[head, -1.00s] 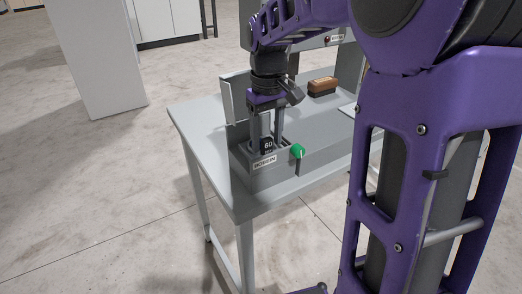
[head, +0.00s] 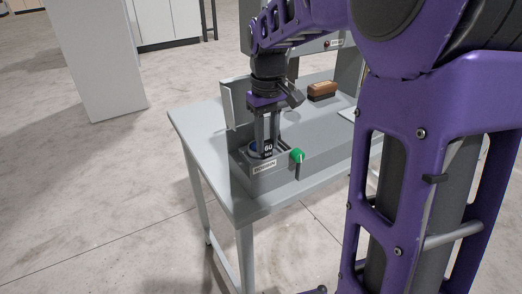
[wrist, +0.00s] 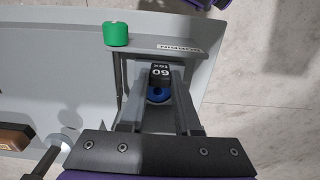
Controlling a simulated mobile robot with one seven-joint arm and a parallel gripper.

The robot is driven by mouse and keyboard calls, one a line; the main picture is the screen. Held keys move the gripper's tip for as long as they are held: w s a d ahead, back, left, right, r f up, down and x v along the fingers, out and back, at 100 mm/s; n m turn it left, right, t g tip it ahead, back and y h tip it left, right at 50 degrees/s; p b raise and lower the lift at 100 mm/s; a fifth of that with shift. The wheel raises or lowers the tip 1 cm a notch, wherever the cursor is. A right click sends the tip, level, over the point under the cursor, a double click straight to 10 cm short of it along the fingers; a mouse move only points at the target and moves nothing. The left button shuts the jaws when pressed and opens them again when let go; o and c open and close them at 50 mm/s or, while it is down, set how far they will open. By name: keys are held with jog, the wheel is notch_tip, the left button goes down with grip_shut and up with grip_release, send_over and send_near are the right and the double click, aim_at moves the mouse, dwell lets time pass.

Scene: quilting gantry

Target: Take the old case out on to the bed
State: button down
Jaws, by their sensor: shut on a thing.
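The case (head: 268,150) is small and dark, with a "60" label on its face. It sits in the opening of the grey housing (head: 285,178) on the machine bed. My gripper (head: 267,143) points straight down, and its two fingers are shut on the case. In the wrist view the case (wrist: 160,73) shows its "60 16x" label between the fingertips (wrist: 159,80), with a blue round part (wrist: 158,94) beside it. The lower part of the case is hidden in the housing.
A green knob (head: 297,155) stands at the housing's right front. An upright grey plate (head: 237,101) rises behind the housing at left. A wood-backed brush (head: 321,89) lies farther back on the bed. The bed (head: 200,125) is clear at left.

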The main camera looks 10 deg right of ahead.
jog(key=shift+r+p, duration=1.35)
jog(key=shift+r, duration=0.2)
